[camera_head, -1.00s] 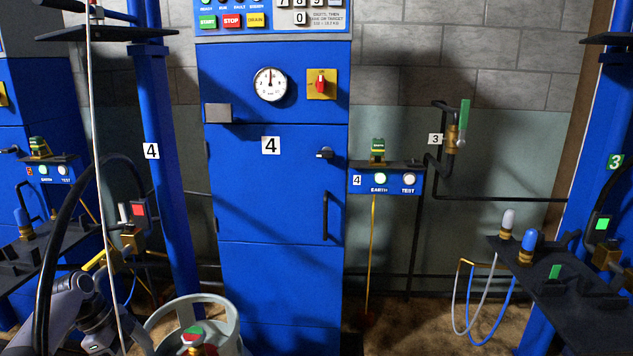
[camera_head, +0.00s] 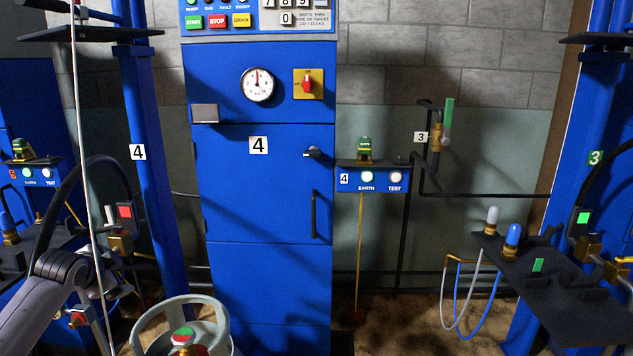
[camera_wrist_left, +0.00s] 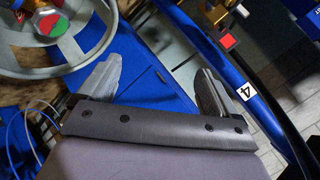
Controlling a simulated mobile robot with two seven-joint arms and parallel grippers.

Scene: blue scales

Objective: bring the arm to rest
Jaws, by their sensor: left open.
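My left arm comes in at the lower left of the head view. Its gripper (camera_head: 106,284) is small there and partly hidden behind the wrist and a pale hose. In the left wrist view the gripper (camera_wrist_left: 158,66) is open, with its two grey fingers wide apart and nothing between them. A grey cylinder (camera_wrist_left: 92,38) with a ring collar and a green-and-red valve top lies beyond the left finger in that view. My right gripper is not in view.
The blue cabinet numbered 4 (camera_head: 258,190) stands in the middle. The cylinder's collar (camera_head: 222,318) rises at the bottom. A blue post (camera_head: 150,210) and hoses are close to my left arm. A dark shelf (camera_head: 560,295) with hose fittings is at the right.

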